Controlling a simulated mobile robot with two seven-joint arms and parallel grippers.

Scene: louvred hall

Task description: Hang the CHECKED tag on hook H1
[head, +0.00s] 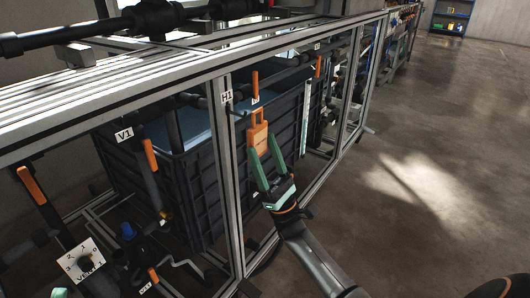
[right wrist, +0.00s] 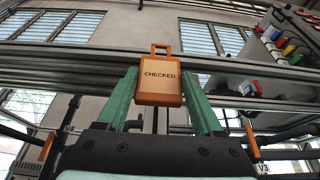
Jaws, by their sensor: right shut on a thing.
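The CHECKED tag (head: 259,138) is an orange plate with a loop at its top. My right gripper (head: 266,168) is shut on its lower part with green fingers and holds it upright. In the right wrist view the tag (right wrist: 160,80) faces the camera, its lettering readable, between the fingers (right wrist: 162,100). The label H1 (head: 227,97) is on the frame's upright post, just left of the tag. A short dark peg (head: 240,113) beside the label appears to be the hook. The tag's loop is close to it; I cannot tell whether they touch.
A metal frame (head: 228,185) surrounds a dark ribbed tank (head: 197,190). Orange valve handles (head: 150,154) and pipes fill the left side. A rotary dial plate (head: 84,260) is at lower left. The floor (head: 430,170) to the right is clear.

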